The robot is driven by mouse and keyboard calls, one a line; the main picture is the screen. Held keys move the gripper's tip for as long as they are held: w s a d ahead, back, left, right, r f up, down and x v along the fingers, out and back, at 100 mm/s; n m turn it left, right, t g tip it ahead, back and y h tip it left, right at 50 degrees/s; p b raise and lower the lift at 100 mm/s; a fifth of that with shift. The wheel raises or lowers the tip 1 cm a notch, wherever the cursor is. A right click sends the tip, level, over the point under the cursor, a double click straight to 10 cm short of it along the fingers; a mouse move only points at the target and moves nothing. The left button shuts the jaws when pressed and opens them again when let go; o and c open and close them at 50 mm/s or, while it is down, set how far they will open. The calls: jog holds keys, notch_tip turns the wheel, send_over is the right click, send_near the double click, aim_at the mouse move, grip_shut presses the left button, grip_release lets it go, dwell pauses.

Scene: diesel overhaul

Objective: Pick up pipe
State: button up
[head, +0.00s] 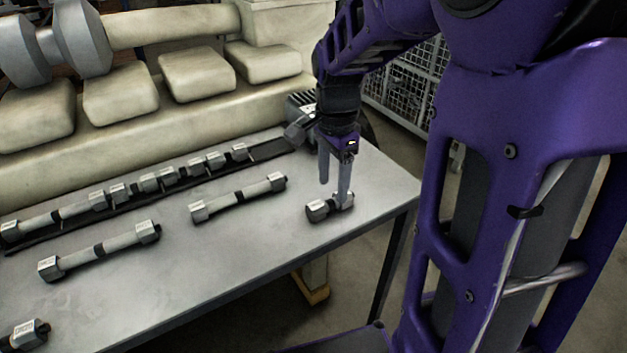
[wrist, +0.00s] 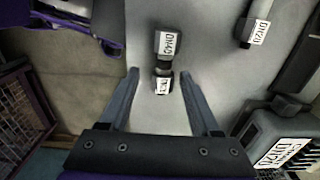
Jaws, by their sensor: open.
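A short pipe (head: 318,211) with grey hexagonal ends lies on the grey table near its right end. In the wrist view the same pipe (wrist: 168,43) shows a labelled end, a dark middle and a second white label. My gripper (head: 334,193) points down over this pipe, jaws apart and empty. In the wrist view the fingertips of my gripper (wrist: 159,74) stand on either side of the pipe's nearer end, with visible gaps. One finger hides part of the pipe in the head view. I cannot tell how far the tips are above the table.
Longer pipes, one in the middle (head: 238,197) and one at left (head: 100,250), lie on the table (head: 210,260). A dark rack (head: 130,200) with several fittings runs along the back. A grey labelled device (wrist: 280,135) stands near my gripper. A large cream engine (head: 200,115) stands behind.

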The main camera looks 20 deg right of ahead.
aim_at(330, 201)
jog(key=f, duration=0.3)
jog(key=f+b, duration=0.1)
jog(key=f, duration=0.1)
jog(key=shift+w+a+f, duration=0.1)
jog(key=shift+w, duration=0.25)
grip_shut()
